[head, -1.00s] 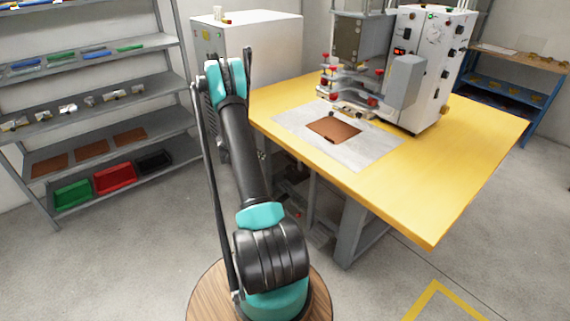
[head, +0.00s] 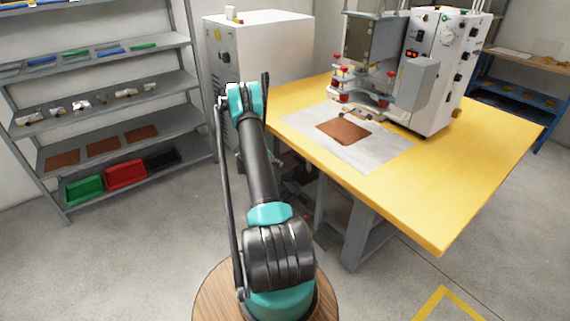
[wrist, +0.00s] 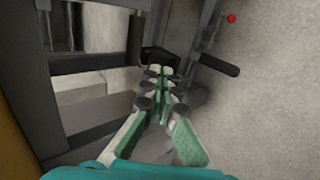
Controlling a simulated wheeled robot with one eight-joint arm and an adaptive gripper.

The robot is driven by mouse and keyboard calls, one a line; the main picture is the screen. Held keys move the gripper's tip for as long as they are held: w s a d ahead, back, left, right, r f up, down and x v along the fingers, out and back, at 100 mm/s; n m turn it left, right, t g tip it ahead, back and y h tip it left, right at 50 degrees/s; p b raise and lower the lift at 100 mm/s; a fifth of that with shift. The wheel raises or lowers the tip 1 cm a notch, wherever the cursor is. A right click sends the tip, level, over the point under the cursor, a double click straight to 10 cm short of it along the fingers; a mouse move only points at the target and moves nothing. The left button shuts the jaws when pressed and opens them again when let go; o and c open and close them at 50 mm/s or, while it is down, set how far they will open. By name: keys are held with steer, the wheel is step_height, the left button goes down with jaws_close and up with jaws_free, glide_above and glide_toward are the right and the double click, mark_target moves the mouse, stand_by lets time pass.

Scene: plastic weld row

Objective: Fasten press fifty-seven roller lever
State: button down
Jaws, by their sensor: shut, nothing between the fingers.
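A press (head: 430,75) with a white control cabinet and red knobs stands on the yellow table (head: 480,165). I cannot pick out a roller lever on it in the head view. In the wrist view my gripper (wrist: 163,75) is shut and empty, its green-and-white fingers together. Just beyond the tips is a dark block (wrist: 160,58). A grey bar with a black cylindrical end (wrist: 219,64) lies to the right of the tips. I cannot tell whether this is the roller lever, or whether the fingers touch anything.
A brown sheet (head: 343,132) lies on a pale mat (head: 375,155). A white cabinet (head: 262,50) stands behind my arm. A grey shelf (head: 85,145) at left holds green (head: 83,190) and red (head: 125,174) bins. Grey frame members (wrist: 85,62) crowd the wrist view's left; floor shows at right.

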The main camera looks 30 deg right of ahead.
steer(key=d+f, duration=0.5)
steer(key=d, duration=0.5)
steer(key=shift+w+d, duration=0.25)
steer(key=shift+w, duration=0.2)
